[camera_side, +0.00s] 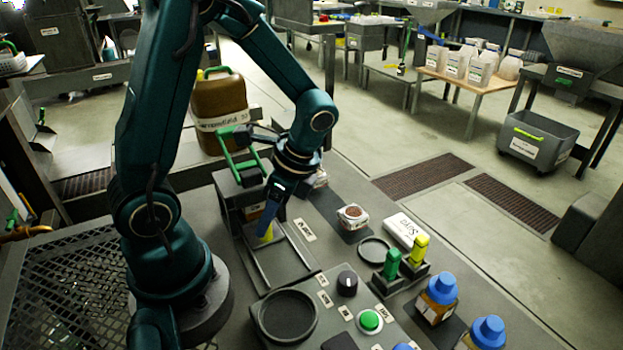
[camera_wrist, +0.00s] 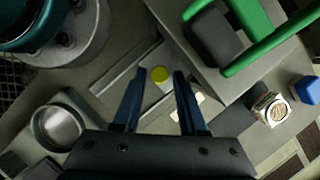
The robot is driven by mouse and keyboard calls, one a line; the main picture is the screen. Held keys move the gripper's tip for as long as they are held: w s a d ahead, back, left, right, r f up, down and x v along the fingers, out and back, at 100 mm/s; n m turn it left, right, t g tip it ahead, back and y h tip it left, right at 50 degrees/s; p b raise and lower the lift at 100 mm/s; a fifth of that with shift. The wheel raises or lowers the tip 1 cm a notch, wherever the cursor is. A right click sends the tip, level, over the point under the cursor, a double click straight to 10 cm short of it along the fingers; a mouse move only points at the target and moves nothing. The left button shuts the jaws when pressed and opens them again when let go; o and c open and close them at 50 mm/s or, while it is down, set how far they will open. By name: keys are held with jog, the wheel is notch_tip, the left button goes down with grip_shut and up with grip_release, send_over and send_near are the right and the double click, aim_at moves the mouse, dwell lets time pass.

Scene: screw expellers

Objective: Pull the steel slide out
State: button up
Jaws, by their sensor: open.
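I cannot tell whether either finger touches the knob.
The press box carries a green lever frame (camera_side: 238,160) close beside my wrist. A brown jug (camera_side: 218,110) stands behind. A small jar (camera_side: 352,216), a rack with green and yellow handles (camera_side: 400,278) and blue-capped bottles (camera_side: 437,298) stand to the right. A round dish (camera_side: 289,316) is in front.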

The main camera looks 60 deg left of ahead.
jog(key=shift+s+a+f, duration=0.15)
jog(key=shift+f, duration=0.35)
grip_shut()
jog(key=shift+r, duration=0.1)
dwell(1.0)
